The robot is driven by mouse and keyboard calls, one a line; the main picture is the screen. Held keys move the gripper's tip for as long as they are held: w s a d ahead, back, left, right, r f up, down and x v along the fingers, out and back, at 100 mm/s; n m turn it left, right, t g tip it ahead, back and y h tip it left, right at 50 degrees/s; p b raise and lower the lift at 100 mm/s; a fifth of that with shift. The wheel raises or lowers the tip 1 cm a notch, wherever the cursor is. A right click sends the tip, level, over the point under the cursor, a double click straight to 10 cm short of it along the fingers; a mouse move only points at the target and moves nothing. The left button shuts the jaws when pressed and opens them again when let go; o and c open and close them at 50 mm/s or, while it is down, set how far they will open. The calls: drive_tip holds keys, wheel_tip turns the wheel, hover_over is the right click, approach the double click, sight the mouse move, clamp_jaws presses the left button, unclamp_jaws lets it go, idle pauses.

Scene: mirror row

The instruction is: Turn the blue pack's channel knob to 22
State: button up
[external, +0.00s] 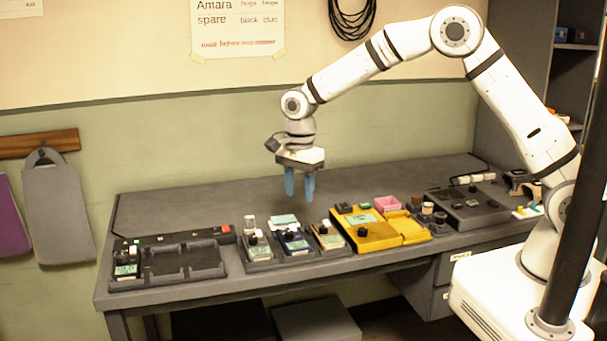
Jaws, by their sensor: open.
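The blue pack (298,246) stands in a dark holder on the bench, between a grey pack (260,253) on its left and a beige pack (330,243) on its right. It has a dark knob (290,230) on top and a pale label. The knob's setting and the label's text are too small to read. My gripper (299,188) points down with two blue fingers, open and empty. It hangs above the row of packs, near the blue one in the picture, and touches nothing.
A yellow box (368,236) with knobs stands right of the packs, with a pink tray (388,203) behind it. A dark charging tray (190,262) at left holds one pack (126,262). A dark panel (470,212) lies at right. The bench's back strip is mostly clear.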

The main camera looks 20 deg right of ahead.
sight(289, 232)
drive_tip(key=a, duration=0.1)
drive_tip(key=s+a+f, duration=0.1)
drive_tip(key=a, duration=0.1)
drive_tip(key=shift+s+f+m, duration=0.2)
drive_tip(key=shift+f+m, duration=0.05)
drive_tip(key=shift+m, duration=0.15)
drive_tip(key=shift+a+f, duration=0.1)
drive_tip(key=shift+f, duration=0.15)
wheel_tip(289, 232, down, 7)
drive_tip(key=shift+f+p, duration=0.2)
drive_tip(key=shift+p, duration=0.45)
drive_tip(key=shift+c, duration=0.5)
clamp_jaws()
